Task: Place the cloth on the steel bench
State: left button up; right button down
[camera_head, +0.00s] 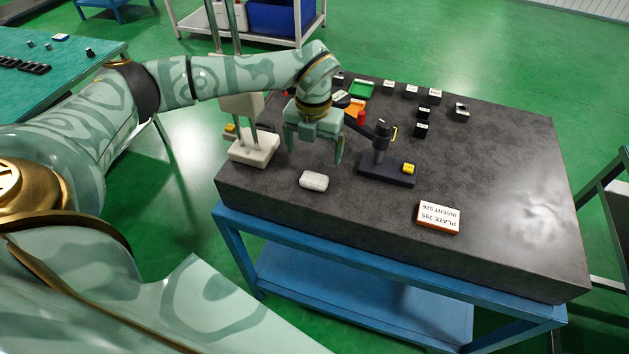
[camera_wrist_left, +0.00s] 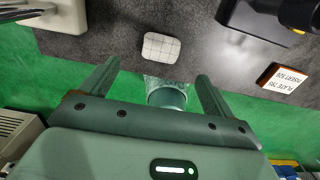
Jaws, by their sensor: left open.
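The cloth (camera_head: 313,181) looks like a small white folded pad with rounded corners. It lies on the dark stone-topped table (camera_head: 500,170) near its front edge; in the left wrist view the cloth (camera_wrist_left: 161,47) shows a faint grid. My left gripper (camera_head: 315,150) is open and empty, above the table and a little behind the cloth in the head view. In the left wrist view the cloth lies beyond the fingertips (camera_wrist_left: 158,72), roughly centred between them and apart from them. A teal-topped bench (camera_head: 75,50) stands at the far left; I cannot tell whether it is steel.
A white-based stand with upright columns (camera_head: 254,150) is left of the cloth. A black-based instrument (camera_head: 388,170) is to its right, with a labelled orange-edged box (camera_head: 438,217) farther right. Several small black blocks and a green tray (camera_head: 361,89) sit at the back.

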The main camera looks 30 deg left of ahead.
aim_at(314, 178)
pick_arm(q)
notch_tip(314, 178, down, 9)
jog(key=shift+d+r+b, duration=0.1)
jog(key=shift+b, duration=0.25)
jog(key=c, duration=1.1)
jog(key=shift+r, duration=0.15)
jog(key=shift+c, duration=0.2)
